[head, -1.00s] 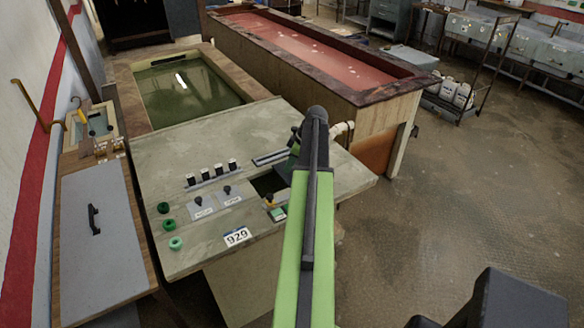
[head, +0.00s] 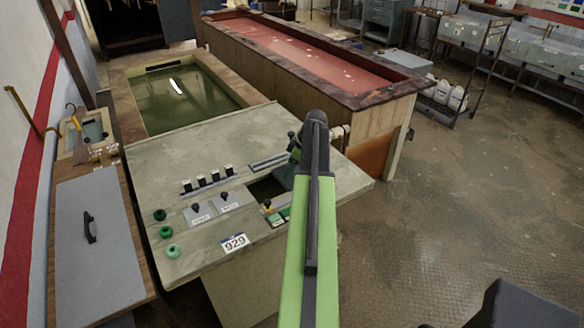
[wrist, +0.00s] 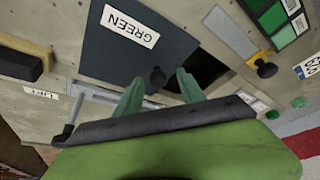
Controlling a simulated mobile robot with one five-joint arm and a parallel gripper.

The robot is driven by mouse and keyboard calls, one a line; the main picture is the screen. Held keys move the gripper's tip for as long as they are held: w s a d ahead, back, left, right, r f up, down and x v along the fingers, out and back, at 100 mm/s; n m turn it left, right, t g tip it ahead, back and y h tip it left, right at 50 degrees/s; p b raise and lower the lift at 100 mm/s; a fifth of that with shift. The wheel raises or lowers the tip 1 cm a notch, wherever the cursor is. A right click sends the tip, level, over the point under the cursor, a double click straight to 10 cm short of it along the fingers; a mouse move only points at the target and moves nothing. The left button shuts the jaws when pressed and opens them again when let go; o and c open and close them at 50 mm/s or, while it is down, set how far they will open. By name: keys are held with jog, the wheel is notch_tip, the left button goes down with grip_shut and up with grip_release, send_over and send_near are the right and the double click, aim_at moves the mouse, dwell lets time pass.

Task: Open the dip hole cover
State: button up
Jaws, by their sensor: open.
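The dip hole cover (wrist: 125,50) is a dark grey panel with a white GREEN label and a small dark knob (wrist: 157,77). In the wrist view a dark opening (wrist: 205,68) shows beside its right edge, and the opening also shows in the head view (head: 265,188). My gripper (wrist: 158,84) is open, with one green finger on either side of the knob. I cannot tell whether either finger touches it. In the head view my arm reaches over the panel and hides most of the cover.
A tank of green liquid (head: 185,100) lies behind.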

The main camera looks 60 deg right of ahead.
jog(key=p+v, duration=1.5)
jog(key=v, duration=0.2)
jog(key=shift+p, duration=0.35)
jog(key=shift+r, duration=0.1)
